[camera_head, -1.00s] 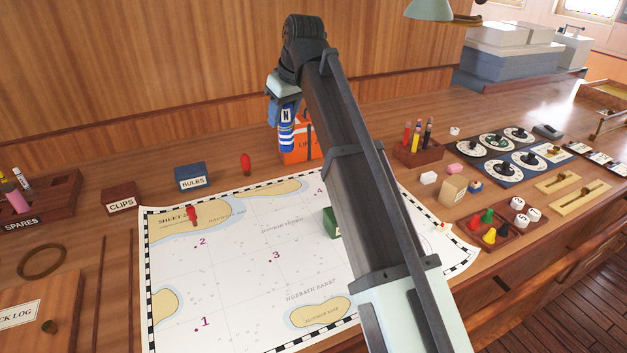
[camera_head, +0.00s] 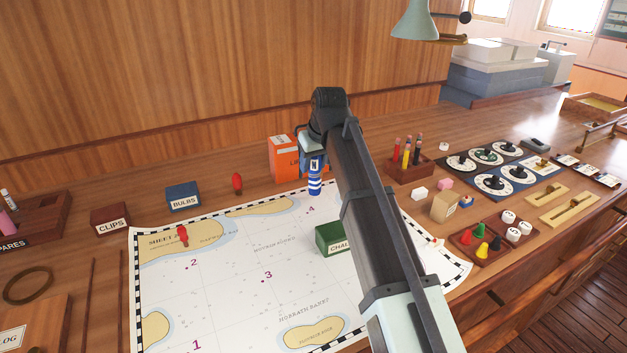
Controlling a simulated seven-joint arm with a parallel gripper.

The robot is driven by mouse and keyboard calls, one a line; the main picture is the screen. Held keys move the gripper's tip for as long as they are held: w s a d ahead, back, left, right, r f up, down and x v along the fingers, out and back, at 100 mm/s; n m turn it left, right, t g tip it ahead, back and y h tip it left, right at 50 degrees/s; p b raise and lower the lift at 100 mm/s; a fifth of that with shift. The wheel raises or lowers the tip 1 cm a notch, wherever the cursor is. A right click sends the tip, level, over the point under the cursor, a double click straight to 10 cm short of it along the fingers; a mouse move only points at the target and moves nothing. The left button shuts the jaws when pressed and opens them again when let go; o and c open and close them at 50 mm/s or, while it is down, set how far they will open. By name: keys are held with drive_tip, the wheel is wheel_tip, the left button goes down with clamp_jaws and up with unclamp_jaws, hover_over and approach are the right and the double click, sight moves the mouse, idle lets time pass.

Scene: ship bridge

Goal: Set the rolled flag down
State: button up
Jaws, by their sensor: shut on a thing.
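The rolled flag (camera_head: 315,186) is a small upright roll with blue and white stripes and an "N" tag. My gripper (camera_head: 312,154) is shut on its upper part, and my arm hides some of the grip. The flag's lower end is at the top edge of the chart (camera_head: 225,285), near the number 4. I cannot tell whether it touches the surface.
An orange box (camera_head: 284,160) stands just left of the flag. A green chalk box (camera_head: 331,239) is on the chart, partly behind my arm. A red peg-like piece (camera_head: 237,182) and a blue bulbs box (camera_head: 183,197) stand further left. A pencil rack (camera_head: 409,168) is right.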

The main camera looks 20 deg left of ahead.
sight(313, 177)
drive_tip(key=shift+f, duration=2.4)
drive_tip(key=shift+f, duration=0.1)
drive_tip(key=o, duration=1.1)
drive_tip(key=v, duration=1.2)
